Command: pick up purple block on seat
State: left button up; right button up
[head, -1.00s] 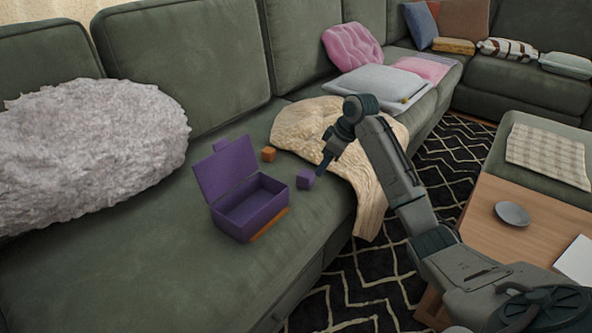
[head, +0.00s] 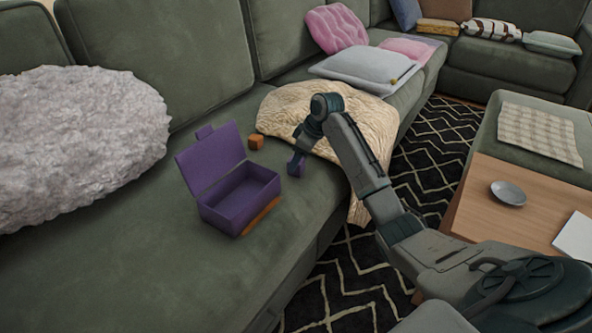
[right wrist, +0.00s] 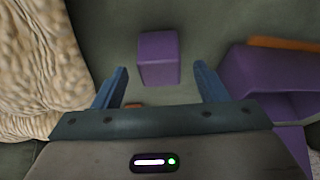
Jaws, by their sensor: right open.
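The purple block (head: 293,169) sits on the green sofa seat, right of the open purple box (head: 240,200), and my right gripper (head: 299,155) partly hides it in the head view. In the right wrist view the purple block (right wrist: 158,60) lies ahead of and between the two blue fingers of my right gripper (right wrist: 160,86), with a clear gap on each side. That gripper is open and empty, reaching down close to the block. My left gripper is not in view.
An orange block (head: 256,142) sits behind the box, and an orange strip (head: 262,215) lies along the box's front side. A cream blanket (head: 360,130) drapes over the seat beside my gripper. A fluffy pillow (head: 80,140) lies at left. Bare seat is in front.

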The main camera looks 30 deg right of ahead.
jog(key=x, duration=0.3)
jog(key=shift+b, duration=0.35)
jog(key=shift+c, duration=0.5)
jog(key=c, duration=1)
jog(key=shift+o, duration=0.2)
jog(key=shift+r, duration=0.1)
